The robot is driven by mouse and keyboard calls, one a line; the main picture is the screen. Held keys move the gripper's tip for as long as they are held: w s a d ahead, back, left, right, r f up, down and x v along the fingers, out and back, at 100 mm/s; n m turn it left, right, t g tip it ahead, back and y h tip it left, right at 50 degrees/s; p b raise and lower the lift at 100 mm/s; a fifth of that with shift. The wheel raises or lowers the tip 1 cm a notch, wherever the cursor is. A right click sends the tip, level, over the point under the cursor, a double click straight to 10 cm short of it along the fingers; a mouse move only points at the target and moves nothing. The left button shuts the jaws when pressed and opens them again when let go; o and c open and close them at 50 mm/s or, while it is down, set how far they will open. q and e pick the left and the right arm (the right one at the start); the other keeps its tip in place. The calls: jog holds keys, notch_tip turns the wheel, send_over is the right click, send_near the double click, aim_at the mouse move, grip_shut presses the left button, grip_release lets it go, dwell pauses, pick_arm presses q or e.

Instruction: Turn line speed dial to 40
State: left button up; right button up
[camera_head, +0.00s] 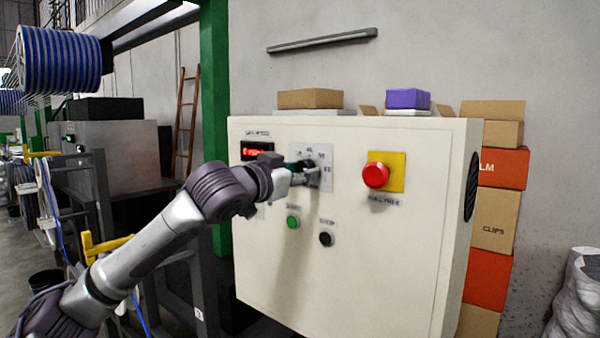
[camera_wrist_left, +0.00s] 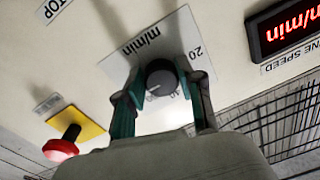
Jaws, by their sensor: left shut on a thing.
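The line speed dial is a dark round knob (camera_wrist_left: 161,78) on a pale scale plate marked "m/min" (camera_wrist_left: 148,40) in the left wrist view. My left gripper (camera_wrist_left: 163,90) has one finger on each side of the knob and is shut on it. A small light mark shows on the knob's face; the number it points to is too small to read. In the head view the left gripper (camera_head: 305,170) covers most of the dial on its scale plate (camera_head: 322,153). My right gripper is in neither view.
The cream control box (camera_head: 380,260) also carries a red display (camera_head: 257,149), a red mushroom button (camera_head: 376,175) on yellow, a green button (camera_head: 293,222) and a black button (camera_head: 326,239). Boxes (camera_head: 497,220) stand stacked at the right. A green post (camera_head: 215,90) rises at the left.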

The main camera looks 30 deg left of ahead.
pick_arm(q)
jog(key=n+b, duration=0.1)
jog(key=n, duration=0.7)
jog(key=shift+d, duration=0.15)
jog(key=n, duration=0.4)
jog(key=shift+r+n, duration=0.15)
jog(key=shift+n, duration=0.15)
jog(key=shift+n+g+h+p, duration=0.3)
jog(key=shift+n+p, duration=0.1)
jog(key=shift+n, duration=1.8)
jog(key=o, duration=1.1)
jog(key=shift+o, duration=0.2)
